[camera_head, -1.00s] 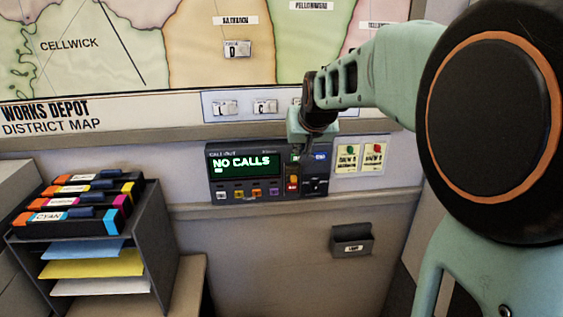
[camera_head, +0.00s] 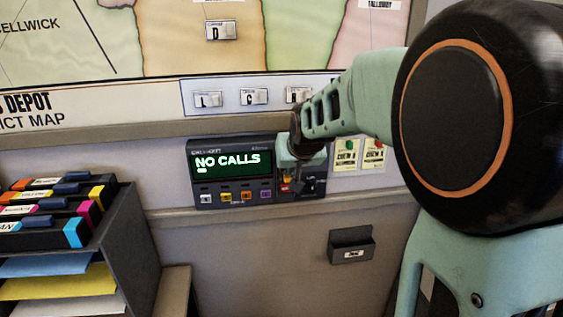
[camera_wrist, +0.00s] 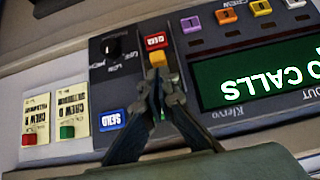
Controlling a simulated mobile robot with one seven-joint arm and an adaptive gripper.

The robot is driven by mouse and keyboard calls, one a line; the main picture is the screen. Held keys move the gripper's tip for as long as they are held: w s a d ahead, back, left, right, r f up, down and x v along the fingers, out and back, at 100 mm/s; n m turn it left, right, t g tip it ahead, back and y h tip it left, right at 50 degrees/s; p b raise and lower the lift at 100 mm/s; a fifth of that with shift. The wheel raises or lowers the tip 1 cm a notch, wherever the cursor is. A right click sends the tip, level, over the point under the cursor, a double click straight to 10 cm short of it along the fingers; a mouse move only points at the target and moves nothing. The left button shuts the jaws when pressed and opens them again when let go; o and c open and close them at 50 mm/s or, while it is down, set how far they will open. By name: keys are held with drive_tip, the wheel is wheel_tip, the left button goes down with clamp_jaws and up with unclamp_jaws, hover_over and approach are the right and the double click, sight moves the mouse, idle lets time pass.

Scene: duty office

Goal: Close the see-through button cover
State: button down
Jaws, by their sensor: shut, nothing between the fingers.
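The call-out unit (camera_head: 231,172) is a dark panel on the wall with a green "NO CALLS" screen. In the wrist view it appears upside down, with a red labelled button (camera_wrist: 156,41), a small yellow-orange piece (camera_wrist: 158,58) beside it and a blue "SEND" button (camera_wrist: 112,120). I cannot make out the see-through cover or its position. My gripper (camera_wrist: 159,75) is shut and empty, its fingertips just beside the yellow-orange piece; contact cannot be told. In the head view my gripper (camera_head: 290,178) is in front of the unit's right part and hides some of it.
A black knob (camera_wrist: 112,47) sits beside the red button. Colored keys (camera_head: 235,196) line the unit's lower edge. Two yellow crew cards (camera_head: 347,154) hang to the right. A small dark wall holder (camera_head: 351,245) is below, and a file rack (camera_head: 120,250) stands at left.

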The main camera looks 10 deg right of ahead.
drive_tip(key=shift+f, duration=0.3)
wheel_tip(320, 180, down, 7)
drive_tip(key=b, duration=0.6)
drive_tip(key=shift+r, duration=0.2)
drive_tip(key=shift+s+f, duration=0.1)
